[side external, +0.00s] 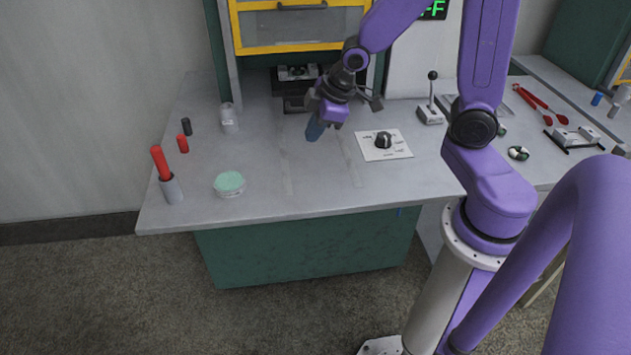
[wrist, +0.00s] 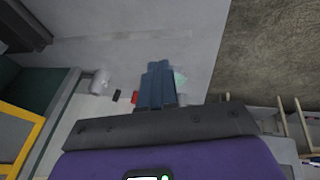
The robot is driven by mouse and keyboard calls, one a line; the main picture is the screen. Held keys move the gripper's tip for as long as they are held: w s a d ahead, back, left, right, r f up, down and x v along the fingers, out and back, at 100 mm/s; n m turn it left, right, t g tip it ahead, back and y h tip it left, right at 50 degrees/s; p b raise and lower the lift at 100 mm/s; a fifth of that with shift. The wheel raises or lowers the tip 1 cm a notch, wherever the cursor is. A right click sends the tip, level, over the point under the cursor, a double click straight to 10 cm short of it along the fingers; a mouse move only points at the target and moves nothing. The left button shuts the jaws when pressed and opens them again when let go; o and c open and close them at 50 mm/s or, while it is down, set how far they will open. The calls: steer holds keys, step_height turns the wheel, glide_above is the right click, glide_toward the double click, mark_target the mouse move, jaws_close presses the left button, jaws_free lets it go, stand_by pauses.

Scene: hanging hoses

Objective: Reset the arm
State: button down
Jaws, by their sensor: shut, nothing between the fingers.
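My purple arm reaches over the grey workbench (side external: 250,190) in the side view. My gripper (side external: 315,131) has blue fingers and hangs above the middle of the bench, pointing down and tilted a little. The fingers are shut together with nothing between them. In the wrist view the shut blue fingers (wrist: 157,84) stand out from the dark gripper body, with the bench behind them. No object touches the gripper in either view.
Left on the bench are a mint-topped round dish (side external: 229,183), a grey cup with a red stick (side external: 172,190), small red and dark cylinders and a whitish canister (side external: 229,118). A dial plate (side external: 384,145) and lever box (side external: 431,110) lie right. A yellow-framed cabinet (side external: 290,25) stands behind.

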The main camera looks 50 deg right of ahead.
steer(key=s+a+r+n+g, duration=0.1)
steer(key=s+a+r+g, duration=0.1)
steer(key=s, duration=0.9)
steer(key=s+a+r+n+g, duration=0.2)
steer(key=s+a, duration=0.1)
steer(key=s, duration=0.8)
steer(key=shift+a+r+g+h, duration=0.3)
steer(key=shift+a, duration=0.05)
